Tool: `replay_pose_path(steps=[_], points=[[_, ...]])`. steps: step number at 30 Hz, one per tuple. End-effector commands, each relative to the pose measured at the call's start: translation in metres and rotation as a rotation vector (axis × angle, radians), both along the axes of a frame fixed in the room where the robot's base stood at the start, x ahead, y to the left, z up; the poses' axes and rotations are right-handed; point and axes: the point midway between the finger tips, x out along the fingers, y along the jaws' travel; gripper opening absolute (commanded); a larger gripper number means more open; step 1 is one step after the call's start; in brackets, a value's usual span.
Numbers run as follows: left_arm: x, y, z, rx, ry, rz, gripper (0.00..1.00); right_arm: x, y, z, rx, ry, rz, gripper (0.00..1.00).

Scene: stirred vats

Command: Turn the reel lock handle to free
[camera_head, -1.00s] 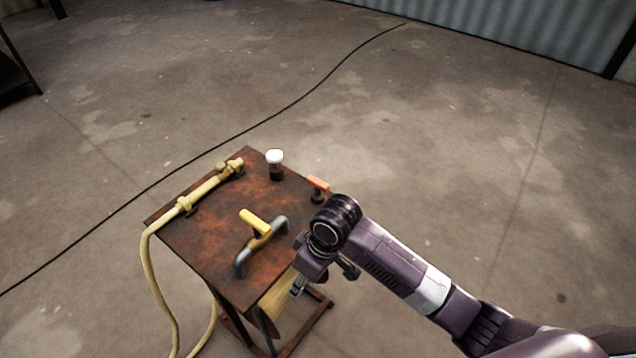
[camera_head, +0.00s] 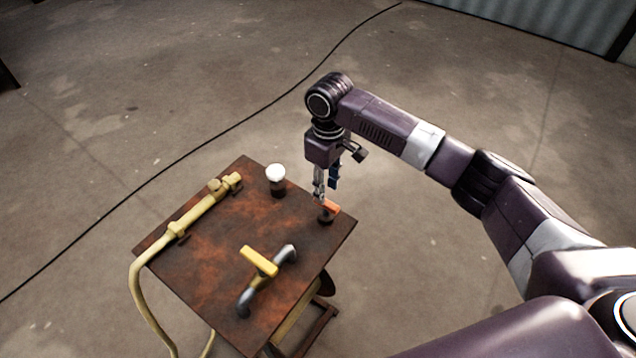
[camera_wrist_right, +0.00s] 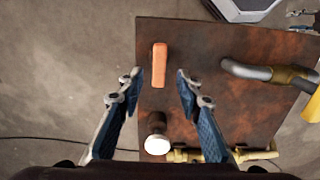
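A small orange handle (camera_head: 331,207), which I take as the reel lock handle, sits on a dark post near the right corner of a rusty brown table top (camera_head: 215,270). My right gripper (camera_head: 320,193) points down just above and beside it. In the right wrist view the orange handle (camera_wrist_right: 159,65) shows in the gap between the tips of my right gripper (camera_wrist_right: 160,85). The fingers are apart, with nothing between them that I can see touching.
A white-topped knob (camera_head: 276,175) stands near the back corner. A grey bent pipe with a yellow lever (camera_head: 259,261) is at the front. A yellow nozzle with hose (camera_head: 200,210) lies along the left edge. A black cable (camera_head: 215,133) crosses the floor.

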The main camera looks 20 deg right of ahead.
Motion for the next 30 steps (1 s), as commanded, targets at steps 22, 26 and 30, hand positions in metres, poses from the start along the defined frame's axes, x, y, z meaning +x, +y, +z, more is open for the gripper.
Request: replay_pose_path(steps=[22, 26, 30], points=[[-0.001, 0.0, 0.016, 0.0, 0.001, 0.0, 0.4, 0.0, -0.002, -0.076, -0.003, 0.002, -0.003, 0.33], [0.0, 0.0, 0.016, 0.0, 0.001, 0.0, 0.4, 0.0, -0.002, -0.077, -0.003, 0.0, -0.003, 0.33], [-0.001, 0.0, 0.016, 0.0, 0.002, -0.001, 0.4, 0.0, -0.002, -0.077, -0.003, 0.0, -0.003, 0.3]])
